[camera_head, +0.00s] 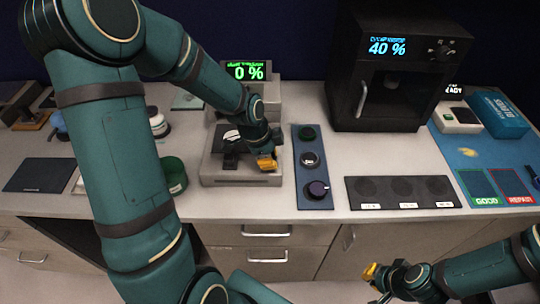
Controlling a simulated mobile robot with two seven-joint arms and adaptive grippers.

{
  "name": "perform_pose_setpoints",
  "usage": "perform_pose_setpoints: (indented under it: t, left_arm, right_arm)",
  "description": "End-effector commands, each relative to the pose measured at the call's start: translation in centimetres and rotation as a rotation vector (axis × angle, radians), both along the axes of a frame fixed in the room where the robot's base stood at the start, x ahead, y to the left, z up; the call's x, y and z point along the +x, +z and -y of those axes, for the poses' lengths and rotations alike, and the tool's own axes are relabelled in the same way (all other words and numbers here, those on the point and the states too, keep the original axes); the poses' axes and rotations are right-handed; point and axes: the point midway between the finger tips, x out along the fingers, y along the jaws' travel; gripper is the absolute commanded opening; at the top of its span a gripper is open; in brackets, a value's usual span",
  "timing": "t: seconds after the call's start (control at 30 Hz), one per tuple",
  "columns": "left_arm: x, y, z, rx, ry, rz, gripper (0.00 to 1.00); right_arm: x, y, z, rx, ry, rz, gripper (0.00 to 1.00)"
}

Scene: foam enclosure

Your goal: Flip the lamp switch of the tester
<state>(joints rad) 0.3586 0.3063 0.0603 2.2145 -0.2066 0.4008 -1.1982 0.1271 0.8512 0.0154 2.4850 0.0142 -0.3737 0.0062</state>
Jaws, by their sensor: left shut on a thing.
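The tester (213,176) is a grey device with a low base and a raised back part. Its green display (245,71) reads 0 %. A white and dark piece (232,137) lies on its base. My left gripper (266,161) reaches down to the front right of the base, its orange fingertips shut on a small part there. The fingers hide that part, so I cannot tell whether it is the lamp switch. My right gripper (374,275) is low in front of the counter, away from the tester; its finger opening cannot be made out.
A blue panel (312,173) with green, pale and purple round controls stands close right of the tester. A dark plate (403,192) with several round spots lies further right. A black machine (399,70) reading 40 % stands behind. A green cup (173,174) is left of the tester.

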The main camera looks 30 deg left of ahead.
Motion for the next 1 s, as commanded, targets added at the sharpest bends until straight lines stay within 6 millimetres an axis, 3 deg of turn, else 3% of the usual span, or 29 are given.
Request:
perform_pose_setpoints:
  t: [0.27, 1.0]
  left_arm:
    - [-0.4, -0.6, 0.1, -0.005, -0.001, -0.018, 0.0]
    - [1.2, -0.2, -0.9, 0.0, 0.002, -0.006, 0.0]
  right_arm:
    - [0.0, -0.2, 0.0, 0.0, 0.0, 0.0, 0.0]
    - [0.0, 0.1, 0.0, 0.0, 0.0, 0.001, 0.0]
